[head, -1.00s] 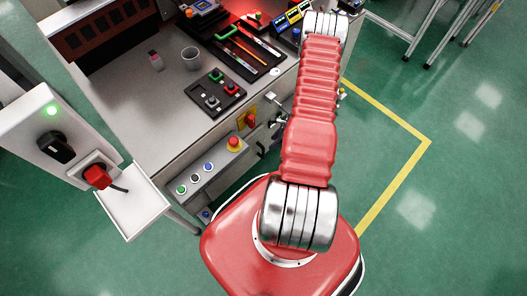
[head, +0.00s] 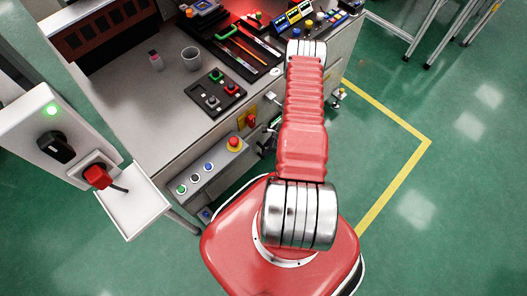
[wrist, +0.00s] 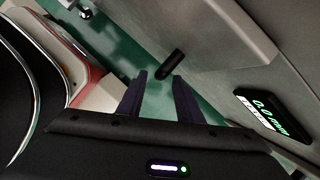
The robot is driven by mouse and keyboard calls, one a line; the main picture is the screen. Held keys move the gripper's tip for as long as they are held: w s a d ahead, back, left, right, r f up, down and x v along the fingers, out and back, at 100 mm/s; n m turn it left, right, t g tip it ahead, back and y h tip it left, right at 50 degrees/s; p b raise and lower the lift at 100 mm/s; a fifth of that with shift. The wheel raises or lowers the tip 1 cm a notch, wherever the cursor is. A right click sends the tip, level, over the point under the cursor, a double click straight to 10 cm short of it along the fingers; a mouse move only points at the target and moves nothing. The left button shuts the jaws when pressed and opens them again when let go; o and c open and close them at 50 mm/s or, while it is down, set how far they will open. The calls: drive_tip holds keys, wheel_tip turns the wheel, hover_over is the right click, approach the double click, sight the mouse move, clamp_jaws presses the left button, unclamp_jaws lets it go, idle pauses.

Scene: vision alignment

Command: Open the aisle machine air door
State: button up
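My gripper (wrist: 160,78) shows in the wrist view with two dark fingers apart and nothing between them. A short black handle (wrist: 171,65) sticks out from a grey panel (wrist: 212,50), just beyond the fingertips and slightly right. The fingers look apart from it. I cannot tell for sure whether this panel is the air door. In the head view the machine (head: 205,140) stands left of my red arm, with a yellow plate and red rotary switch (head: 250,121) on its side. My arm hides part of that side, and my gripper cannot be made out clearly there.
A display reading 0.0 mm (wrist: 262,112) is on the panel at right in the wrist view. A button box (head: 208,170) with a red emergency stop (head: 234,143) juts from the machine's front. A white socket post (head: 50,125) stands at left.

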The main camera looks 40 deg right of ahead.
drive_tip(key=shift+x, duration=2.3)
drive_tip(key=shift+c, duration=0.5)
clamp_jaws()
